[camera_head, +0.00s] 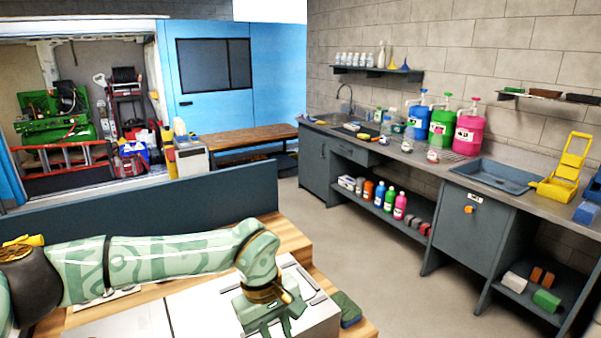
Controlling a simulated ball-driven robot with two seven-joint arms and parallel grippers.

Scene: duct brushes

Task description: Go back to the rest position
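My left arm comes in from the left, pale green, and reaches across the wooden worktop with its white panel (185,318). My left gripper (272,325) hangs at its end, pointing down over the right part of the white panel. Its fingertips run to the bottom edge of the view, so I cannot tell how far apart they are or whether anything is between them. My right gripper is not in view. No duct brush can be made out clearly.
A green and dark sponge-like block (347,309) lies right of my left gripper. A low grey-blue panel (150,208) stands behind the worktop. A grey counter (430,160) with bottles and a sink runs along the right wall. The floor (390,270) between is clear.

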